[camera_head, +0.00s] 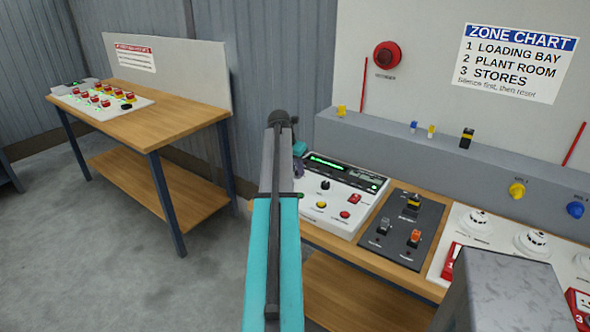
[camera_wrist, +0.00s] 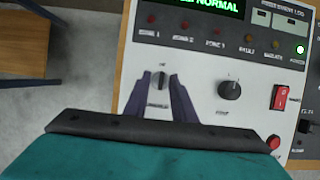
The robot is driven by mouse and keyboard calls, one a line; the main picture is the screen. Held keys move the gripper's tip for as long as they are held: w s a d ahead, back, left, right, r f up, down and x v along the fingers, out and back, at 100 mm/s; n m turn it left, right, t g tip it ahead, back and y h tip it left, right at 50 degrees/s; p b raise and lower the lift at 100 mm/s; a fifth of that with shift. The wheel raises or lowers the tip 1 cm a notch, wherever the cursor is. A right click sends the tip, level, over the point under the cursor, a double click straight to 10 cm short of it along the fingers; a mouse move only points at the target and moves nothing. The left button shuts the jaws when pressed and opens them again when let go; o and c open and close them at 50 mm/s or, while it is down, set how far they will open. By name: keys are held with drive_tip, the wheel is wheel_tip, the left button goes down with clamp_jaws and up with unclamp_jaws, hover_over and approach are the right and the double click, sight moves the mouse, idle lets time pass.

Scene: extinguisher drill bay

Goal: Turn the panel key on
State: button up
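The white control panel (camera_head: 315,218) stands on the wooden bench, and its face fills most of the wrist view (camera_wrist: 205,125). A dark key switch (camera_wrist: 160,80) sits at the panel's left, below a row of lamps. My gripper (camera_wrist: 160,77) has two dark fingers apart, one on each side of the key, with gaps visible; contact cannot be told. In the head view my gripper (camera_head: 299,160) is over the panel's left edge, and my arm hides the key. The panel's green display (camera_wrist: 205,5) shows "NORMAL".
A black rotary knob (camera_wrist: 230,89) is right of my right finger. A red rocker switch (camera_wrist: 280,97) and red button (camera_wrist: 273,142) lie farther right. A dark switch plate (camera_head: 378,242) and white detectors (camera_head: 476,222) continue along the bench. Another wooden table (camera_head: 160,125) stands left.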

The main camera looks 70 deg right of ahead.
clamp_jaws()
drive_tip(key=shift+a+f, duration=0.1)
drive_tip(key=shift+a, duration=0.1)
drive_tip(key=shift+d, duration=0.15)
